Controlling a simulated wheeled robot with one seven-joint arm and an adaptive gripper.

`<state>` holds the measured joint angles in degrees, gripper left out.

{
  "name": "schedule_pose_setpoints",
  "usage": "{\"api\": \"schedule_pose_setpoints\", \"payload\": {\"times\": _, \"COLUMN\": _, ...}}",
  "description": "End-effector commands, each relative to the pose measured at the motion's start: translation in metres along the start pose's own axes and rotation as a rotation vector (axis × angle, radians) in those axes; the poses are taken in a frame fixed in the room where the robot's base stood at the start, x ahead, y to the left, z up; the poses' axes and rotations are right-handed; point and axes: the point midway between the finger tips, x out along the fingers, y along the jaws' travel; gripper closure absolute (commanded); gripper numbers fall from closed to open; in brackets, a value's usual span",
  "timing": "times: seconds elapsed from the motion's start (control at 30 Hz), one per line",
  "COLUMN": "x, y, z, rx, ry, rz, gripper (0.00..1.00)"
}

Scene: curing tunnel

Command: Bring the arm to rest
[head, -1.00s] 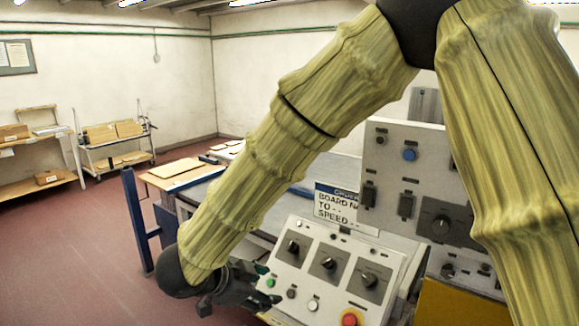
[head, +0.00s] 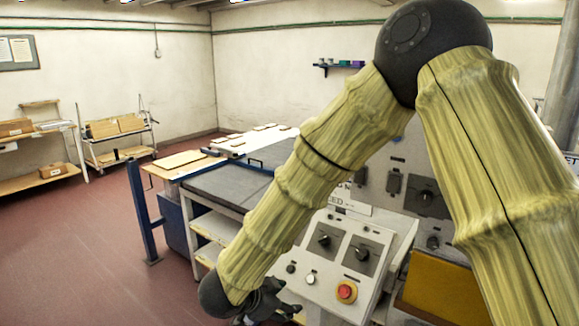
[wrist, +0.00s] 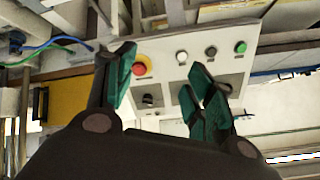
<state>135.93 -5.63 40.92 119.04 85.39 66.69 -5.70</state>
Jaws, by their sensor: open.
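My arm is bent at the elbow in the head view, its forearm slanting down to the left. My gripper (head: 268,305) is at the bottom of the head view, at the lower left edge of the sloped control panel (head: 318,268). In the wrist view my gripper (wrist: 160,92) shows its green-padded fingers spread, with nothing between them. The panel (wrist: 170,62) lies beyond the fingers, with a red button (wrist: 139,69) and a green button (wrist: 240,47). My forearm hides part of the panel and the sign in the head view.
A grey-topped conveyor table (head: 232,188) stands behind the panel, with a blue post (head: 142,212) at its left. A yellow box (head: 440,288) is at right. A trolley with cartons (head: 115,140) stands by the back wall. The red floor (head: 90,250) at left is clear.

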Motion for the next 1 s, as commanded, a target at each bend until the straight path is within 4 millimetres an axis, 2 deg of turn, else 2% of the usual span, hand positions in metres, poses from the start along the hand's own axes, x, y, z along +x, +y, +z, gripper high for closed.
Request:
{"api": "schedule_pose_setpoints", "payload": {"times": 0.17, "x": 0.046, "y": 0.032, "z": 0.014, "rx": -0.088, "ry": -0.021, "rz": -0.031, "gripper": 0.46}}
{"api": "schedule_pose_setpoints", "payload": {"times": 0.27, "x": 0.086, "y": 0.059, "z": 0.029, "rx": -0.169, "ry": -0.050, "rz": -0.051, "gripper": 0.46}}
{"api": "schedule_pose_setpoints", "payload": {"times": 0.4, "x": 0.142, "y": 0.113, "z": 0.055, "rx": -0.308, "ry": -0.119, "rz": -0.078, "gripper": 0.46}}
{"api": "schedule_pose_setpoints", "payload": {"times": 0.47, "x": 0.161, "y": 0.139, "z": 0.068, "rx": -0.367, "ry": -0.156, "rz": -0.088, "gripper": 0.46}}
{"api": "schedule_pose_setpoints", "payload": {"times": 0.6, "x": 0.196, "y": 0.206, "z": 0.096, "rx": -0.504, "ry": -0.255, "rz": -0.103, "gripper": 0.46}}
{"api": "schedule_pose_setpoints", "payload": {"times": 0.67, "x": 0.206, "y": 0.237, "z": 0.107, "rx": -0.561, "ry": -0.302, "rz": -0.106, "gripper": 0.46}}
{"api": "schedule_pose_setpoints", "payload": {"times": 0.8, "x": 0.222, "y": 0.312, "z": 0.134, "rx": -0.687, "ry": -0.426, "rz": -0.108, "gripper": 0.46}}
{"api": "schedule_pose_setpoints", "payload": {"times": 1.0, "x": 0.222, "y": 0.422, "z": 0.164, "rx": -0.848, "ry": -0.624, "rz": -0.098, "gripper": 0.46}}
